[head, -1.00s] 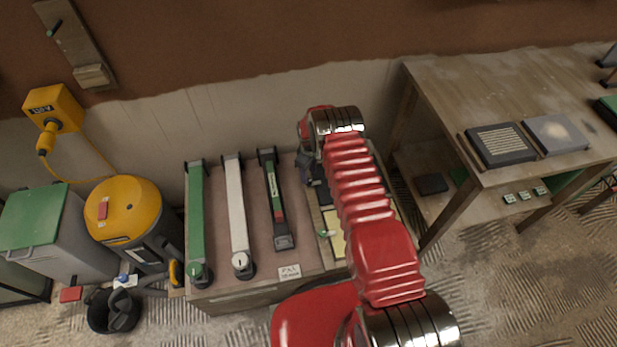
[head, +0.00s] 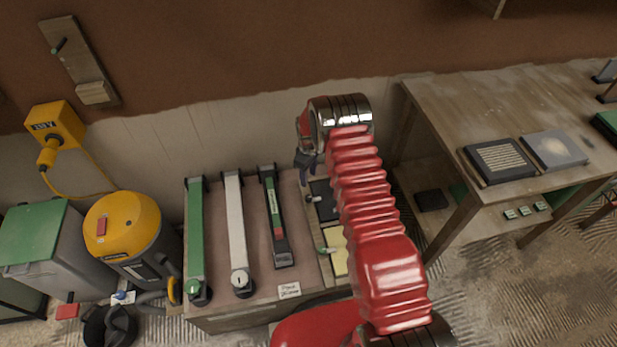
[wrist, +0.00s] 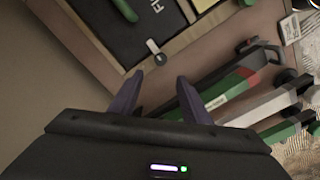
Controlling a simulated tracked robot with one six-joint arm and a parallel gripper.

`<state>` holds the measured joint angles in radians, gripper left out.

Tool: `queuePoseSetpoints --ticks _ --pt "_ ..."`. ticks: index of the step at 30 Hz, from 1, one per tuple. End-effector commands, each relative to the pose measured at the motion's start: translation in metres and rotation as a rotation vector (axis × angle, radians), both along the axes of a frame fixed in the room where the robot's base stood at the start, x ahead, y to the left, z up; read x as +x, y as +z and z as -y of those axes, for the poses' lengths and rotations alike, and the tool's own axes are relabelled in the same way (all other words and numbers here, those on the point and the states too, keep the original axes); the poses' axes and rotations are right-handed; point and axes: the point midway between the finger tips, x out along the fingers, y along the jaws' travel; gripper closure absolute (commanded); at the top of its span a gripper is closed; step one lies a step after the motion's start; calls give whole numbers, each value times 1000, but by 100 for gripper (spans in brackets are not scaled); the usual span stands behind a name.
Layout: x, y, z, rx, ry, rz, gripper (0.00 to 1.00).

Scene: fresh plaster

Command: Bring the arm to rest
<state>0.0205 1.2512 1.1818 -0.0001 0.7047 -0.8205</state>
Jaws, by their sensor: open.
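My gripper (wrist: 158,97) is open and empty in the wrist view, its two dark fingers apart. In the head view my gripper (head: 306,168) shows small and dark at the end of my red arm, above the low bench, between the black-and-green tool and the black panel. My arm hides part of the bench's right side. In the wrist view a small round-ended grey handle (wrist: 155,50) lies just beyond the fingertips, apart from them as far as I can tell.
The low bench (head: 250,312) holds a green bar (head: 195,235), a white bar (head: 236,225), a black-and-green tool (head: 276,215), a black panel (head: 323,203) and a yellow panel (head: 337,255). A wooden table (head: 440,100) stands right, a yellow-topped vacuum (head: 125,225) left.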

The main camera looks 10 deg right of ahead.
Motion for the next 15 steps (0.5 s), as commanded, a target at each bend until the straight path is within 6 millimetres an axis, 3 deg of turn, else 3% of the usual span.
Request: queuePoseSetpoints --ticks 15 --pt "0 0 0 0 -22 0 57"
